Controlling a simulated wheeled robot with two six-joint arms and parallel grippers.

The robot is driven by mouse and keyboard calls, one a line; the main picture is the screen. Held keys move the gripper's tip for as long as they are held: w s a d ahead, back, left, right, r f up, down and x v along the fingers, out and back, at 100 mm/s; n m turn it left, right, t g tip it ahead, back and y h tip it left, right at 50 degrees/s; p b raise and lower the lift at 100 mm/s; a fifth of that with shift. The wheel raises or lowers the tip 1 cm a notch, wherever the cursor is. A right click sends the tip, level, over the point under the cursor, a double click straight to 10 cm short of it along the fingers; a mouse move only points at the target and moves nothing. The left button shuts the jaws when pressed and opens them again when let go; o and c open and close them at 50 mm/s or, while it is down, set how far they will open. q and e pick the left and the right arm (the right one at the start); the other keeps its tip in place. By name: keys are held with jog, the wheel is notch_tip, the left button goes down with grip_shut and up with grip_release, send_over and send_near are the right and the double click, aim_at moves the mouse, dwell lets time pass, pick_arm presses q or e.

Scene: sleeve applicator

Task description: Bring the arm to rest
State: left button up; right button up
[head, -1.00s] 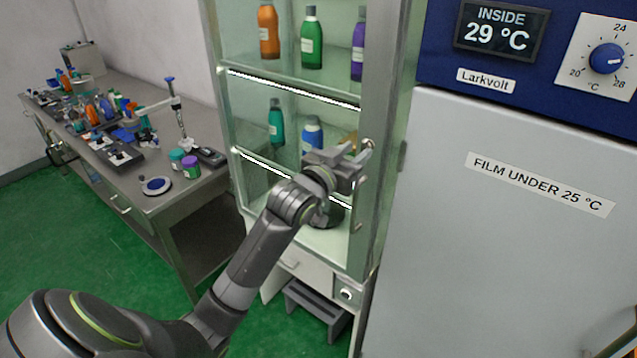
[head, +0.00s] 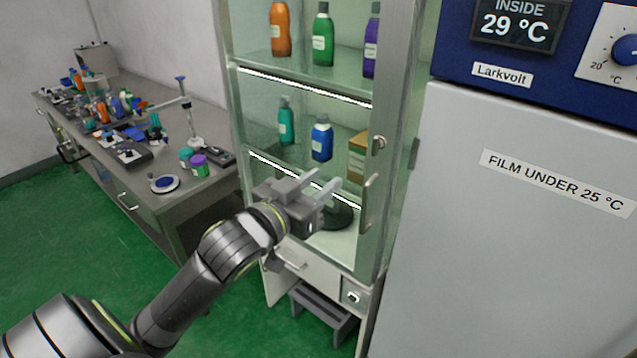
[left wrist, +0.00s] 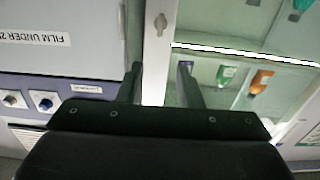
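My left gripper (head: 312,186) is in front of the glass-door cabinet in the head view, left of the door's handle (head: 369,198) and apart from it. Its two fingers are spread with nothing between them. In the left wrist view the gripper (left wrist: 162,80) also shows two separate fingers, with the cabinet's pale frame (left wrist: 157,60) behind them. My left arm reaches in from the lower left. My right gripper is not in view.
The cabinet holds bottles, among them an orange one (head: 280,28) and a blue one (head: 322,138). A grey step (head: 320,312) stands at its foot. A cluttered bench (head: 140,205) is at left. A large cooler (head: 520,270) reading 29 °C stands at right. Green floor lies between.

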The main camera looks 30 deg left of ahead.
pick_arm(q)
jog(key=shift+f, duration=0.1)
dwell(0.4)
